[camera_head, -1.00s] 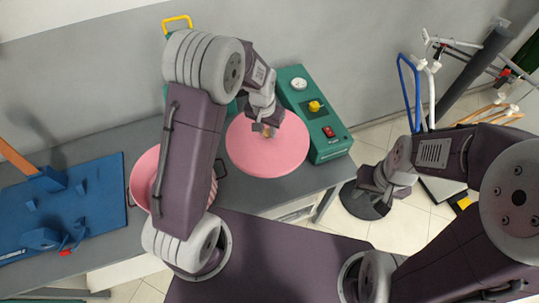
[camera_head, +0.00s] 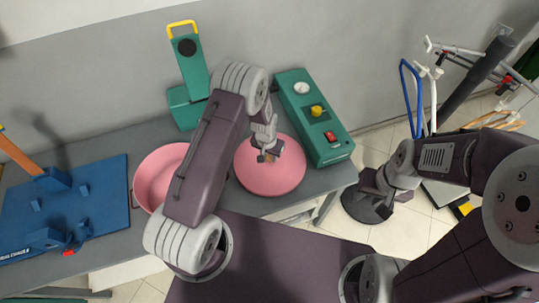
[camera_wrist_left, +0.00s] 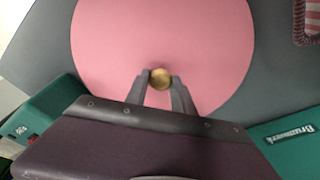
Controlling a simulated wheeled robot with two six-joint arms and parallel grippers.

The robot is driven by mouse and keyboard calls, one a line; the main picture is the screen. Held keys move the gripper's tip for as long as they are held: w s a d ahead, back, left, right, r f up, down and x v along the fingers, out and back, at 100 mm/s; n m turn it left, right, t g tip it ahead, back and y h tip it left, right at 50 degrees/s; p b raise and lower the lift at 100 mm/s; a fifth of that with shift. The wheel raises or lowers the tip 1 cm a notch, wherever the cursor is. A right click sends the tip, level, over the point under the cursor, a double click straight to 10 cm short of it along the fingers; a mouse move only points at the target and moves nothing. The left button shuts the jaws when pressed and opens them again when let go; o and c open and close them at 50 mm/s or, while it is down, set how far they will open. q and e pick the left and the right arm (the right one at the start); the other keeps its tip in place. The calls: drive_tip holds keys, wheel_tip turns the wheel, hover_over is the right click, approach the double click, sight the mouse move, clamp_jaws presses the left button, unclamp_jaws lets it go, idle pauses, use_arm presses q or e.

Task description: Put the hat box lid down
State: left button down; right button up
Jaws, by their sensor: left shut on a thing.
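The round pink hat box lid (camera_head: 275,183) is low over the grey table, near its right end, and looks level. I cannot tell whether its underside touches the tabletop. My left gripper (camera_head: 268,155) is shut on the lid's brass knob, which shows between the fingers in the left wrist view (camera_wrist_left: 160,78). The open pink hat box (camera_head: 153,172) stands on the table to the left, partly hidden behind my left arm. My right gripper (camera_head: 382,192) is off to the right, away from the table; its fingers are too small to read.
A green control box (camera_head: 318,125) with a gauge and switches stands close to the lid's right. A green device with a yellow handle (camera_head: 190,70) stands behind. A blue board (camera_head: 100,195) lies at left. In the left wrist view, a striped-lined container (camera_wrist_left: 309,20) sits at top right.

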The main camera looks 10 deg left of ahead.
sight(267, 165)
use_arm(q)
drive_tip(key=shift+f, duration=0.15)
drive_tip(key=c, duration=1.1)
unclamp_jaws()
wheel_tip(267, 165, up, 12)
drive_tip(key=s+r+b, duration=0.1)
drive_tip(key=s, duration=0.1)
drive_tip(key=s+a+r, duration=0.1)
drive_tip(key=s+r, duration=0.1)
drive_tip(key=s, duration=0.3)
drive_tip(key=s+a+r+n, duration=0.1)
drive_tip(key=s+a+r, duration=0.1)
drive_tip(key=s, duration=0.3)
drive_tip(key=s+a+r+n, duration=0.1)
drive_tip(key=s+r, duration=0.1)
drive_tip(key=s, duration=0.3)
drive_tip(key=shift+s+a+r+g, duration=0.1)
drive_tip(key=shift+s+a+g, duration=0.05)
drive_tip(key=shift+s+g, duration=0.15)
